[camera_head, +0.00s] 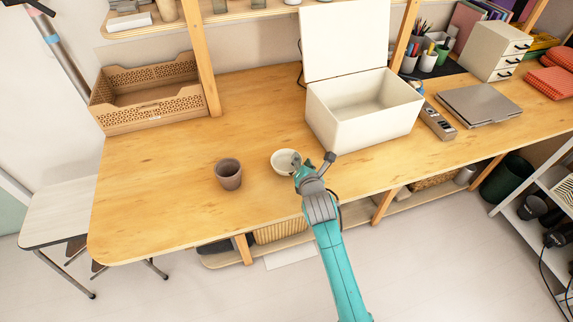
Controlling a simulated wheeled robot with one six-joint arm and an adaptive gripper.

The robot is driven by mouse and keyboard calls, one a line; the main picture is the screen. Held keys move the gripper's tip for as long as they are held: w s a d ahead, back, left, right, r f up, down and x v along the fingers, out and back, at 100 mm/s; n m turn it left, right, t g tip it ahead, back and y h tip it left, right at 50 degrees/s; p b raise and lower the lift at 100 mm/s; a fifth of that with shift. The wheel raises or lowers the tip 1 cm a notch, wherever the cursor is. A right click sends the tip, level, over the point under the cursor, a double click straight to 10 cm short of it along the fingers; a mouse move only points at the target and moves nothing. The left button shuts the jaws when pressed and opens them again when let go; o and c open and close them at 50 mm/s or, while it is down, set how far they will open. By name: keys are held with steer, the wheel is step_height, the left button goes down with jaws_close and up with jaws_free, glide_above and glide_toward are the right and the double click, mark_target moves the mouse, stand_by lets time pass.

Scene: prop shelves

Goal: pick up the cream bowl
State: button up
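The cream bowl (282,162) stands upright on the wooden table (170,160), near its front edge and in front of a white box. My gripper (313,162) is at the right side of the bowl, with its fingers spread apart. The left finger overlaps the bowl's right rim in the picture. The right finger is outside the bowl, to its right. I cannot tell whether either finger touches the bowl. The bowl's right edge is partly hidden by the gripper.
A brown cup (228,175) stands just left of the bowl. The open white box (350,122) stands behind, with its lid up. A brown perforated basket (150,115) is at the back left. A grey laptop-like slab (480,104) lies at right. The table's left front is clear.

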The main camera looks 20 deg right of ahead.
jaws_close()
steer(key=shift+r, duration=0.1)
